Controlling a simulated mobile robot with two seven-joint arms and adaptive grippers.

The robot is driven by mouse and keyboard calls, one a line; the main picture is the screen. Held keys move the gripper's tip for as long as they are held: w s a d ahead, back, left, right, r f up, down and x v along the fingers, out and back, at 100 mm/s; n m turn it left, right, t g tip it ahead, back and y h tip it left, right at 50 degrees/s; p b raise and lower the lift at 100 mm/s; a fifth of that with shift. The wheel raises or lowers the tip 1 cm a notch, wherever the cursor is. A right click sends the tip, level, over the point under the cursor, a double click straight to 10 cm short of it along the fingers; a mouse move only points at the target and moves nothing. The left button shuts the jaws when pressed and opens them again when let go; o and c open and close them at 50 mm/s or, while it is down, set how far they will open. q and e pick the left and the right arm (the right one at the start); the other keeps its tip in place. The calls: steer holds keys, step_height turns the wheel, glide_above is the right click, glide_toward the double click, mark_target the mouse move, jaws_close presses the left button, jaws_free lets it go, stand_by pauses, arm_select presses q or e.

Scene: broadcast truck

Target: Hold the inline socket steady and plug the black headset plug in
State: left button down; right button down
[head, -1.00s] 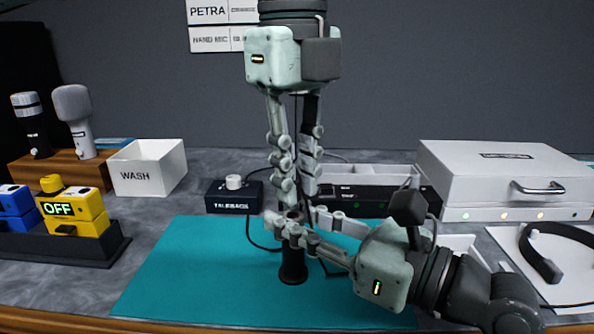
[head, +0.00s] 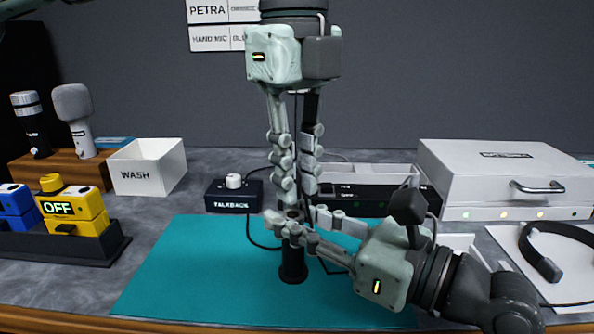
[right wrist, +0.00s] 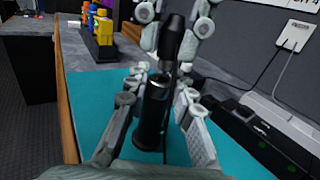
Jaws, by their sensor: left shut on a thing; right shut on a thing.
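The inline socket, a black upright cylinder (head: 293,266), stands over the teal mat (head: 190,270) with its lower end at or near the mat. My right gripper (head: 292,220) comes in from the right and is shut around its upper part. The right wrist view shows the socket (right wrist: 152,118) between the right fingers. My left gripper (head: 294,190) points straight down above it, shut on the black headset plug (right wrist: 171,38). The plug is upright, just above the socket's top in the right wrist view.
A talkback box (head: 234,194) stands behind the mat, its cable running onto the mat. A wash bin (head: 148,167) and yellow and blue packs (head: 75,212) are at left. A white case (head: 500,175) and headset (head: 550,250) are at right. The mat's left part is clear.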

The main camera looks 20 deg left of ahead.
arm_select(q)
steer(key=shift+f, duration=1.2)
steer(key=c, duration=1.4)
jaws_free()
steer(key=shift+o, duration=0.2)
step_height(320, 180, up, 12)
steer(key=shift+a, duration=0.15)
arm_select(e)
steer(key=c, duration=1.2)
jaws_free()
steer(key=shift+d, duration=0.1)
